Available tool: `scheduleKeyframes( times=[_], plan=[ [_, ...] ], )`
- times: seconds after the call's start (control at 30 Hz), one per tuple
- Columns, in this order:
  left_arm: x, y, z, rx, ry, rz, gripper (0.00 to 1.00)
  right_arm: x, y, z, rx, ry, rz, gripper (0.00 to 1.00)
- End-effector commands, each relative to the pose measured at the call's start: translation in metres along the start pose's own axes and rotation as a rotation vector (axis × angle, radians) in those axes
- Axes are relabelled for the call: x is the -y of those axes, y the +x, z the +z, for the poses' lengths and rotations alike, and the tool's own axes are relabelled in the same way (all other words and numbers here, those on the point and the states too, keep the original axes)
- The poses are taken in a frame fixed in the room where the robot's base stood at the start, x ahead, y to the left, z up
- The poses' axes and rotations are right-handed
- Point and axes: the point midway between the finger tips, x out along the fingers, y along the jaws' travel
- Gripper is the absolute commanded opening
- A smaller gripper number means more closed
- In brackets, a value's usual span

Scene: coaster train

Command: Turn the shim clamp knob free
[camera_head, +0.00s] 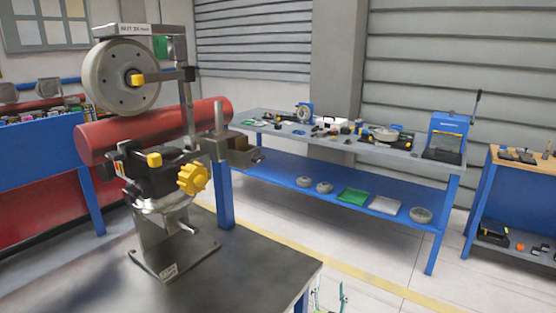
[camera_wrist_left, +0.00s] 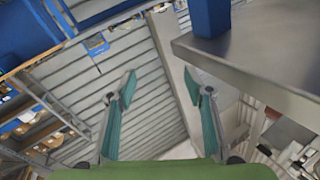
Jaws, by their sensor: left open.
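A yellow lobed knob (camera_head: 192,179), which looks like the clamp knob, sits on the front of a dark clamp block on the grey metal wheel stand (camera_head: 150,240). Smaller yellow knobs show on the block (camera_head: 154,160) and at the wheel hub (camera_head: 137,79). My left gripper (camera_head: 330,299) is at the bottom edge of the head view, right of the bench and well below the knob. Its teal fingers stand apart and empty in the left wrist view (camera_wrist_left: 161,88). The knob is not visible in that view. My right gripper is in neither view.
The dark bench top (camera_head: 250,268) carries the stand; its corner lies between my left gripper and the knob. The bench edge also shows in the wrist view (camera_wrist_left: 255,62). A red cylinder (camera_head: 110,133) is behind the stand. A blue-legged workbench (camera_head: 330,146) with parts stands farther back.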

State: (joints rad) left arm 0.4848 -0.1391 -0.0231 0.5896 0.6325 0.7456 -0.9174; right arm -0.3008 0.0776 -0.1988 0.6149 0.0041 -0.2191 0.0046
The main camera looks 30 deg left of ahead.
Motion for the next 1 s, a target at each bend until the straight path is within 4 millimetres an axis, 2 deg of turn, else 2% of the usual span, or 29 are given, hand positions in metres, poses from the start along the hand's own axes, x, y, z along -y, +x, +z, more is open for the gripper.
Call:
scheduleKeyframes(
  times=[0.27, 0.37, 0.47, 0.63, 0.73, 0.8, 0.9, 1.0],
  plan=[
    [0.023, 0.031, -0.061, -0.079, -0.010, -0.143, 0.47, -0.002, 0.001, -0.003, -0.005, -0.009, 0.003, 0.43],
    [0.036, 0.043, -0.090, -0.110, -0.016, -0.218, 0.47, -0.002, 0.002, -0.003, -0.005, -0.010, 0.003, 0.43],
    [0.054, 0.054, -0.126, -0.139, -0.024, -0.317, 0.47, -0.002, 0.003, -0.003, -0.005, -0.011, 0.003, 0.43],
    [0.094, 0.068, -0.201, -0.165, -0.049, -0.545, 0.47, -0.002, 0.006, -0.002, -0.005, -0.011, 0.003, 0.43],
    [0.125, 0.067, -0.256, -0.136, -0.081, -0.729, 0.47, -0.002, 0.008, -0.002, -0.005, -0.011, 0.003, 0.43],
    [0.146, 0.059, -0.291, -0.080, -0.109, -0.859, 0.47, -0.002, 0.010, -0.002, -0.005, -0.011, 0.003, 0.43],
    [0.165, 0.042, -0.326, 0.028, -0.141, -0.997, 0.47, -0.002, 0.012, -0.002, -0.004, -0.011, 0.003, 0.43],
    [0.174, 0.027, -0.348, 0.130, -0.165, -1.077, 0.47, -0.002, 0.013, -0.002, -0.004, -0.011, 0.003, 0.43]
  ],
)
